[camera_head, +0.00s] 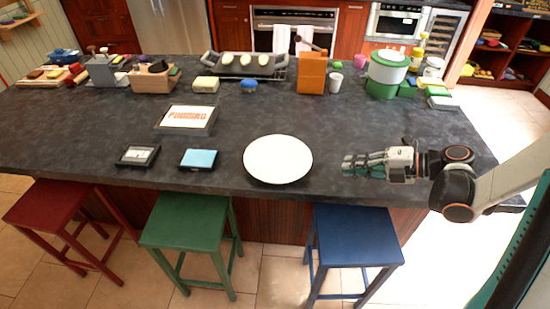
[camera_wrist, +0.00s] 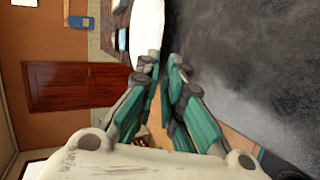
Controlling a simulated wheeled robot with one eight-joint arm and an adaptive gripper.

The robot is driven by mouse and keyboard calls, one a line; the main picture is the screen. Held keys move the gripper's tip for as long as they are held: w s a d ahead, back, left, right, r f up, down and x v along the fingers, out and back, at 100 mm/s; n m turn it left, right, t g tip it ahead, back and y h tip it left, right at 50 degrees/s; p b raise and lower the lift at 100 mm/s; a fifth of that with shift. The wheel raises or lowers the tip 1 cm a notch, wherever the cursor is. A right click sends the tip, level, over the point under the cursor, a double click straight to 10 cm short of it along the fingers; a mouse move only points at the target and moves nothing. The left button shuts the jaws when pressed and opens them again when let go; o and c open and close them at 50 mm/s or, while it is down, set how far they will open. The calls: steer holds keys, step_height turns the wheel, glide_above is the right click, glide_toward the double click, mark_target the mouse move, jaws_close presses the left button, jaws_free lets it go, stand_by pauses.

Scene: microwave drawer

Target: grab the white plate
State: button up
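The round white plate (camera_head: 278,158) lies flat on the dark counter near its front edge, in the middle of the head view. My gripper (camera_head: 350,164) is to the right of the plate, low over the counter, with its fingers pointing left toward it and a gap between. No contact with the plate shows.
The dark counter (camera_head: 330,120) is clear around the plate. A blue-topped box (camera_head: 199,159), a small framed item (camera_head: 137,155) and a framed sign (camera_head: 187,118) lie to its left. Stools, including a blue one (camera_head: 355,235), stand in front.

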mark_target(309, 172)
steer(key=b+x, duration=0.4)
steer(key=x, duration=0.9)
steer(key=shift+a, duration=0.25)
steer(key=shift+r, duration=0.15)
jaws_close()
